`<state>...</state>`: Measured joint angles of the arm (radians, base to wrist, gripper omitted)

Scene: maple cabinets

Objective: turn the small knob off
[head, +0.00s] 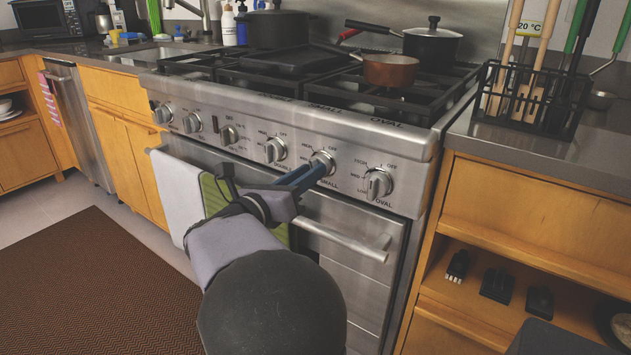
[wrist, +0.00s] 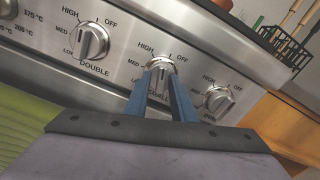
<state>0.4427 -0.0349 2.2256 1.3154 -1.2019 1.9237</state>
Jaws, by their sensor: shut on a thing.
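The small knob (head: 323,158) is a round metal knob on the front panel of the stove, with "SMALL" printed below it in the head view. It also shows in the wrist view (wrist: 161,64), between the other two knobs, with "HIGH", "OFF" and "MED" printed around it. My gripper (head: 317,170) is at this knob, with its blue fingers closed on the knob from the front. In the wrist view the two fingertips (wrist: 160,76) sit on either side of the knob's grip. The fingers hide part of the knob, and I cannot tell exactly where it points.
The oval knob (head: 378,184) is close on the right, and another knob (head: 275,150) is close on the left. A green towel (head: 215,195) and a white towel (head: 178,190) hang on the oven handle (head: 345,240) below. A copper pan (head: 390,70) stands on the stove above.

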